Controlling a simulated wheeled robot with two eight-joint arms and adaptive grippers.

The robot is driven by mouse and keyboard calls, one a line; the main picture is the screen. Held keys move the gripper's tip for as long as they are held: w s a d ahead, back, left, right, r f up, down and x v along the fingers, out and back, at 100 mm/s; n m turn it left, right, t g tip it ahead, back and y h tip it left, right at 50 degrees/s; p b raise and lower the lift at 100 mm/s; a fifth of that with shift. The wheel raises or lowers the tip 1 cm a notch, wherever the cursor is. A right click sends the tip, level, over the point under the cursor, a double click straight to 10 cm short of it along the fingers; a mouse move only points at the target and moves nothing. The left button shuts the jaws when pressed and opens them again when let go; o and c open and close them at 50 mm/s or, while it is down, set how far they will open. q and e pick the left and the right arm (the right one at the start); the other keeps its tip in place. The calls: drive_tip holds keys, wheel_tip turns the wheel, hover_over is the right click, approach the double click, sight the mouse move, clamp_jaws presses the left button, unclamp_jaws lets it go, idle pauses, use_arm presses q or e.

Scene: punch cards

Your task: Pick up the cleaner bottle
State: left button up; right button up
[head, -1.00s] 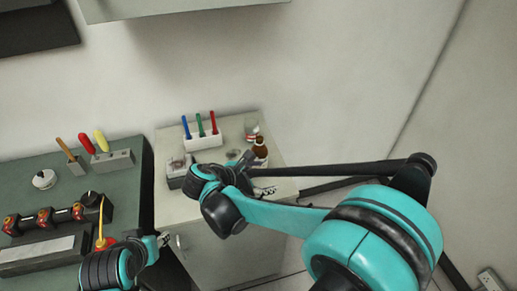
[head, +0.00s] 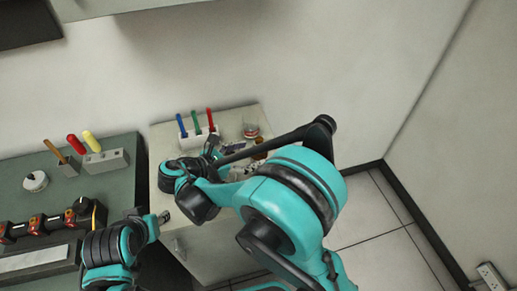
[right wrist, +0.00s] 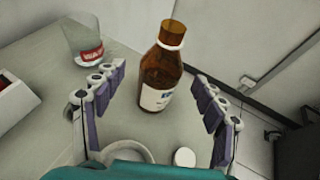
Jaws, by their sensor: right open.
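The cleaner bottle is likely the amber bottle (right wrist: 163,68) with a white label and brown cap, upright in the right wrist view. In the head view only a small brown part of it (head: 260,154) shows behind my right arm. My right gripper (right wrist: 160,85) is open, with one finger on each side of the bottle in the picture. I see no clear contact between fingers and bottle. In the head view my right gripper (head: 217,155) is over the light cabinet top. My left gripper (head: 163,216) is small there, near the green bench's right edge; its jaw state is unclear.
A clear beaker with a red label (right wrist: 83,42) stands left of the bottle. A small white cap-like object (right wrist: 184,157) and a round dish (right wrist: 100,147) lie nearer. A white rack (head: 197,138) holds blue, green and red tools. The wall is close behind.

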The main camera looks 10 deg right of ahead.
drive_tip(key=shift+w+d+f, duration=0.1)
drive_tip(key=shift+w, duration=0.25)
drive_tip(key=b+x, duration=0.1)
drive_tip(key=x, duration=0.1)
drive_tip(key=b+x, duration=0.1)
drive_tip(key=x, duration=0.2)
drive_tip(key=b+x, duration=0.1)
drive_tip(key=x, duration=0.1)
drive_tip(key=shift+s+d, duration=0.15)
drive_tip(key=shift+d, duration=0.3)
drive_tip(key=c, duration=1.6)
clamp_jaws()
